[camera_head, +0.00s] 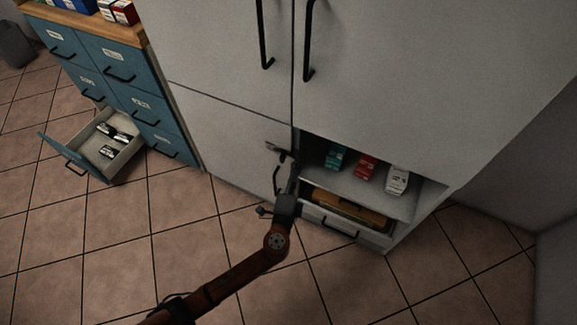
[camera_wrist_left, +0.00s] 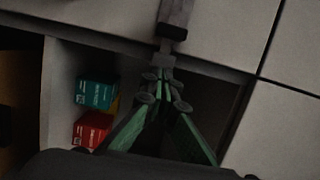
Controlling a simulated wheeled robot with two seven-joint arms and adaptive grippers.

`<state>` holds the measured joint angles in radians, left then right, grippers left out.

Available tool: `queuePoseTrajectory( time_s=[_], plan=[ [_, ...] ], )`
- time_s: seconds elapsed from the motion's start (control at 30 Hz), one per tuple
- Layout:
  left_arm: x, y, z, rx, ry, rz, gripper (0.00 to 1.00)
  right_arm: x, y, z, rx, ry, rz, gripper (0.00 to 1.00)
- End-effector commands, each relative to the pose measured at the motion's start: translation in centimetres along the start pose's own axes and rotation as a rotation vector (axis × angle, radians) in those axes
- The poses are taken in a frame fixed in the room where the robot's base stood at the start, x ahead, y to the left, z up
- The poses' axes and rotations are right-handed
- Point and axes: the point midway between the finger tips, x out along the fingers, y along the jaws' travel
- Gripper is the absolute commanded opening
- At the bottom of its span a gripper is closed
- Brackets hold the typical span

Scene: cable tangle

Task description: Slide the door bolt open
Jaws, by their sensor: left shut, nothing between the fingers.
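The door bolt (camera_head: 277,149) is a small dark bar at the upper right edge of the closed lower left cabinet door (camera_head: 225,140). In the left wrist view a grey bar with a dark end (camera_wrist_left: 175,18), which looks like the bolt, comes down from the top. My left gripper (camera_head: 283,166) is just below the bolt in the head view. In the left wrist view its green-sided fingers (camera_wrist_left: 160,73) are shut and empty, with the tips at or very near the bar's dark end. I cannot tell whether they touch. My right gripper is not in view.
An open compartment right of the door holds a teal box (camera_head: 336,157), a red box (camera_head: 366,166) and a white box (camera_head: 397,179). Below is a drawer (camera_head: 345,230). A blue cabinet (camera_head: 125,75) at left has one open drawer (camera_head: 105,140). The tiled floor in front is clear.

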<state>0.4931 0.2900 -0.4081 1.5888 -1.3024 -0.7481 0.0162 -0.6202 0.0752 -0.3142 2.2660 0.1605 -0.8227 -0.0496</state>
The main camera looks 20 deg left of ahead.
Motion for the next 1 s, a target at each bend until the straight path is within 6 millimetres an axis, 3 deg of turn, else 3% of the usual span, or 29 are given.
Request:
queuePoseTrajectory(
  time_s=[0.03, 0.2, 0.67, 1.0],
  plan=[
    [0.1, 0.5, 1.1, 0.004, -0.002, 0.004, 0.0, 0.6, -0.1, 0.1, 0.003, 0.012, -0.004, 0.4],
    [0.4, 0.3, 2.6, 0.004, -0.001, 0.003, 0.0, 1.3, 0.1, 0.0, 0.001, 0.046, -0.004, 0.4],
    [0.5, 0.1, 3.3, 0.002, -0.002, 0.003, 0.0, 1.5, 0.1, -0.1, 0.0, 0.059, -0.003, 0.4],
    [1.4, 0.1, 6.5, 0.002, -0.003, 0.002, 0.0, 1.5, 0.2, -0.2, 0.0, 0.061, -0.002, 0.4]
  ],
)
